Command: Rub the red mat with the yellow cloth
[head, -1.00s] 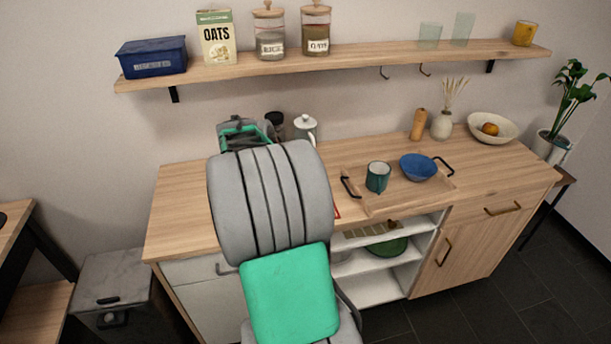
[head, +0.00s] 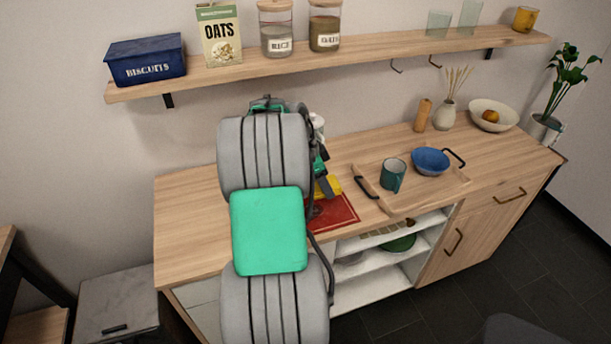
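The red mat (head: 336,214) lies on the wooden counter, just left of the tray; my arm hides its left part. The yellow cloth (head: 328,187) shows as a small patch at the mat's back edge, right beside my arm. My gripper (head: 322,182) is mostly hidden behind my arm; a dark and green part of it points down at the cloth. I cannot tell whether its fingers are closed on the cloth, or whether the cloth touches the mat.
A wooden tray (head: 406,199) with black handles holds a teal mug (head: 393,175) and a blue bowl (head: 431,161). A wooden bottle (head: 422,115), a vase (head: 443,119) and a cream bowl (head: 493,114) stand behind. The counter's left end is clear. A shelf (head: 370,53) runs above.

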